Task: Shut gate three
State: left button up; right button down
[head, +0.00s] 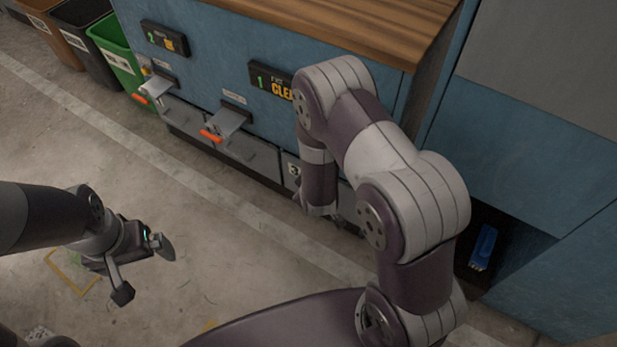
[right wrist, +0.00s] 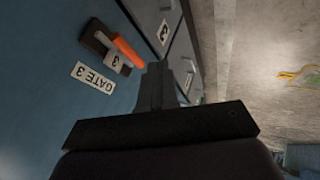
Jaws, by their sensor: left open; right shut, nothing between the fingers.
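In the right wrist view, the gate three handle is an orange bar (right wrist: 127,50) on a dark mount, with a tag reading 3 (right wrist: 115,62). A GATE 3 label (right wrist: 93,77) is beside it on the blue front. A grey panel (right wrist: 178,50) with a 3 plate (right wrist: 163,32) is next to it. My right gripper (right wrist: 158,72) is shut and empty, close to the handle; I cannot tell whether they touch. In the head view my right arm hides this handle. My left gripper (head: 145,270) is open and empty above the floor at the left.
Two other levers with orange ends (head: 211,136) (head: 140,99) stick out of the blue cabinet (head: 210,75). Dark displays (head: 270,80) are above them. Green (head: 117,55), black and brown bins stand at the far left. A blue object (head: 483,247) is in a recess at right. The floor is clear.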

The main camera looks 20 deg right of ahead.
jog(key=p+v, duration=0.1)
jog(key=v, duration=0.2)
jog(key=shift+s+a+r, duration=0.1)
jog(key=shift+s+r, duration=0.05)
dwell(0.4)
